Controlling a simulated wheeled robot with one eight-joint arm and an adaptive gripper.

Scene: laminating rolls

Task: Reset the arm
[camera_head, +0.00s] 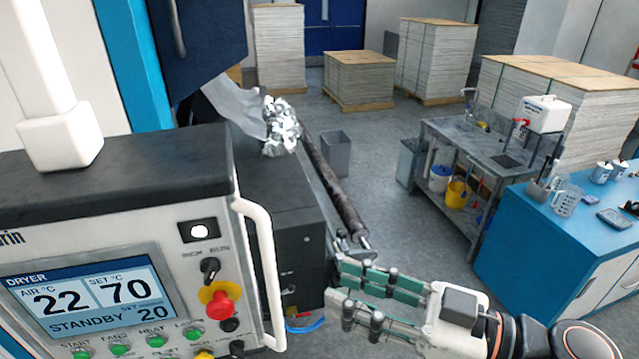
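My gripper (335,282) is at the lower middle of the head view, with its fingers pointing left. The two fingers have green pads and stand apart, with nothing visible between them. The fingers are just right of the dark machine block (290,230) and near the lower end of a long dark roller (335,185). Whether they touch anything there cannot be told. The arm runs off the lower right edge.
A dryer control panel (95,285) with a white handle (262,265) fills the lower left. Crumpled foil (281,128) lies on the machine. A blue cabinet (530,250) and a grey sink bench (455,140) stand at right. Open floor (395,215) lies between.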

